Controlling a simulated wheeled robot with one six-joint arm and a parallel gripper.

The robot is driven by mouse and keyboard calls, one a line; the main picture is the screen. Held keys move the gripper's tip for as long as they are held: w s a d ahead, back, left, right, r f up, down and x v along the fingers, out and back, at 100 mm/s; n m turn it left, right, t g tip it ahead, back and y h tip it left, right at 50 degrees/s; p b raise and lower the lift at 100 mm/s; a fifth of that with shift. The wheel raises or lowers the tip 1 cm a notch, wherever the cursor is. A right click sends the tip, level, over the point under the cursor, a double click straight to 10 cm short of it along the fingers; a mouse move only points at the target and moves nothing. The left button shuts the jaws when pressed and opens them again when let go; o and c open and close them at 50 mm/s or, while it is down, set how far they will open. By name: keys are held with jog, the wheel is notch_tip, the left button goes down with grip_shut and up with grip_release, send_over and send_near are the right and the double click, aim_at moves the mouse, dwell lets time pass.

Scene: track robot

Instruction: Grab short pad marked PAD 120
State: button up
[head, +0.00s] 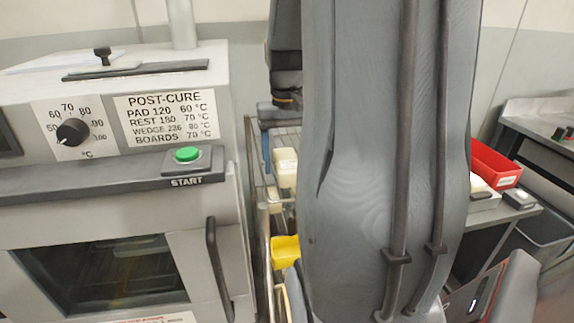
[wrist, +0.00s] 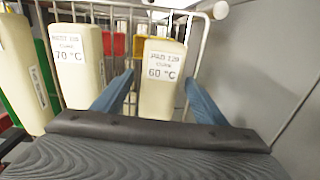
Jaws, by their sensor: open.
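The cream pad labelled PAD 120, 60 °C (wrist: 163,72) stands upright in a wire rack in the wrist view. My gripper (wrist: 157,84) is open, with one blue finger on each side of this pad. The pad's lower part is hidden behind my gripper body. I cannot tell whether either finger touches it. To its left stands a taller cream pad marked 70 °C (wrist: 80,62), its label seeming to read REST. In the head view my arm hides most of the rack, and the gripper does not show clearly.
Another cream block (wrist: 20,75) stands at the far left. Rack wires (wrist: 112,28) rise behind the pads, with a grey wall close on the right. In the head view, a post-cure oven (head: 110,215) stands left and a red bin (head: 494,165) right.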

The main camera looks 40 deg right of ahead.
jog(key=c, duration=1.1)
jog(key=shift+c, duration=0.2)
